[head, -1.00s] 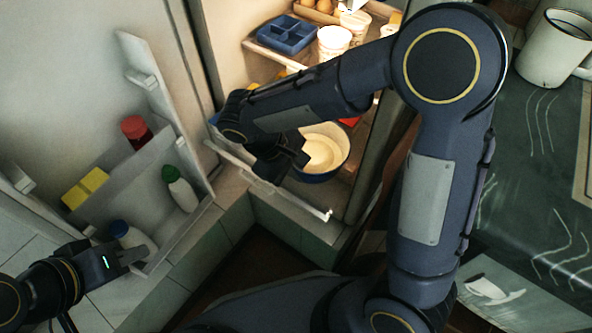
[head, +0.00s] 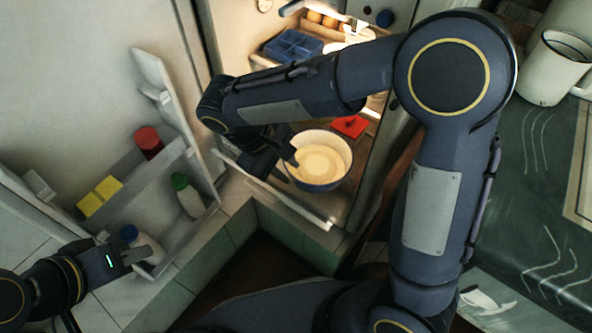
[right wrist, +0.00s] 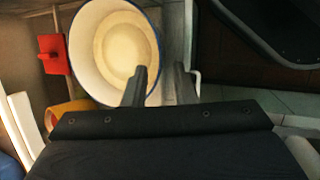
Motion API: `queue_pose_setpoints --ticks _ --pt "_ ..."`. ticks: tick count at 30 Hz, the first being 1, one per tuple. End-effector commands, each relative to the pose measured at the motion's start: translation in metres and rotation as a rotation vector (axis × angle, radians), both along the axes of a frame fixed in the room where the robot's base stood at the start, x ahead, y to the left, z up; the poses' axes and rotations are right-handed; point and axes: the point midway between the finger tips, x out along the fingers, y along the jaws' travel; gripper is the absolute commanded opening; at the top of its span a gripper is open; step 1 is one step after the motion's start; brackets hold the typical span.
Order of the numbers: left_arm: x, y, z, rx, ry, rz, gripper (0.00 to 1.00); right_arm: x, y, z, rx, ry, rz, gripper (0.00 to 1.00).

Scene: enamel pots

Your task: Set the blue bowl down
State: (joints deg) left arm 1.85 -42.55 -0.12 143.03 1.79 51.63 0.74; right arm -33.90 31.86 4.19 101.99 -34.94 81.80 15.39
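The blue bowl (head: 318,165), cream inside with a blue rim and outside, sits upright on the floor of the open fridge, near its front edge. It also shows in the right wrist view (right wrist: 110,45). My right gripper (head: 287,168) is at the bowl's left side in the head view. In the right wrist view its fingers (right wrist: 159,85) stand apart, one over the bowl's inside and one outside, with the rim between them. My left gripper (head: 138,256) is low at the left by the fridge door; its finger gap is not clear.
A red object (head: 350,126) lies behind the bowl; an orange one (right wrist: 68,112) shows beside it in the wrist view. The door shelf holds bottles (head: 187,196) and a yellow box (head: 100,196). A white mug (head: 553,68) stands right.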

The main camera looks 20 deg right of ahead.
Motion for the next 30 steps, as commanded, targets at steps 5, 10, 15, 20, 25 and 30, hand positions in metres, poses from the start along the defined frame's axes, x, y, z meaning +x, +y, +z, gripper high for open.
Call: queue_pose_setpoints --ticks 5,10,15,20,25,30 --pt "0.000 0.000 0.015 0.000 0.000 0.000 0.31 0.001 0.014 0.031 0.001 -0.002 0.002 0.25" --pt "0.000 0.000 0.018 0.000 0.000 0.000 0.31 0.001 0.019 0.041 0.000 0.000 0.001 0.25" --pt "0.000 0.000 0.018 0.000 0.000 0.000 0.31 0.001 0.020 0.042 -0.001 0.001 0.001 0.25" --pt "0.000 0.000 0.018 0.000 0.000 0.000 0.31 0.001 0.020 0.041 -0.001 0.001 0.001 0.25" --pt "0.000 0.000 0.018 0.000 0.000 0.000 0.31 0.001 0.020 0.041 0.000 0.000 0.001 0.25" --pt "0.000 0.000 0.018 0.000 0.000 0.000 0.31 0.001 0.020 0.041 0.000 0.000 0.001 0.25"
